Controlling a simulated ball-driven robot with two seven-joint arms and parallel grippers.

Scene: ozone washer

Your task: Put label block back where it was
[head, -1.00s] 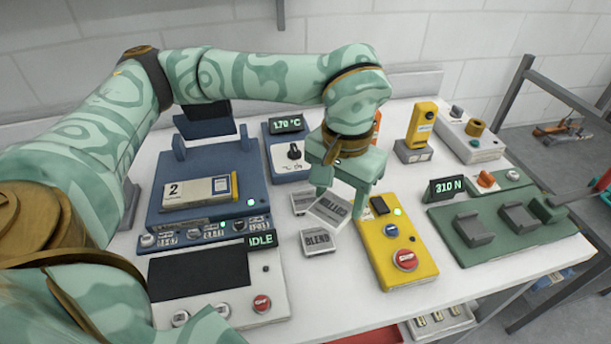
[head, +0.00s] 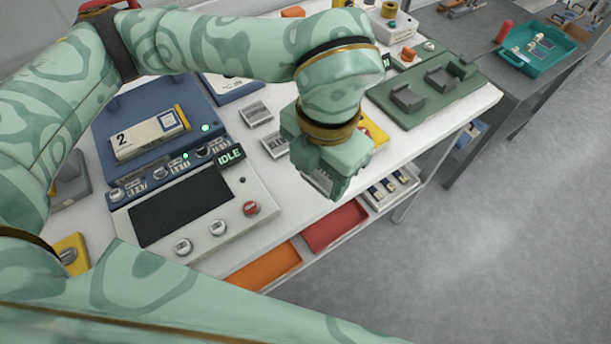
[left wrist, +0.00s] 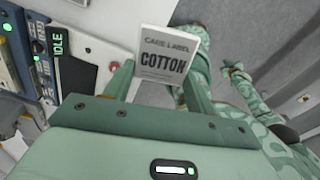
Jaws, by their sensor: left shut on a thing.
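My left gripper (head: 322,182) is shut on a grey-white label block (left wrist: 162,58), which reads "CARE LABEL COTTON" in the left wrist view. In the head view the gripper hangs near the front edge of the white table, and most of the held block is hidden by it. Two other grey label blocks, a rear one (head: 255,114) and a front one (head: 275,145), lie on the table to the left of the gripper. My right gripper (left wrist: 232,70) appears small in the left wrist view; its jaws are too small to judge.
A control panel (head: 195,208) with a dark screen and IDLE display stands left. A blue machine (head: 100,135) is behind it. A yellow box (head: 372,130) is partly hidden behind my gripper. Below the table are red (head: 335,226) and orange (head: 265,268) trays and a white tray (head: 408,190).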

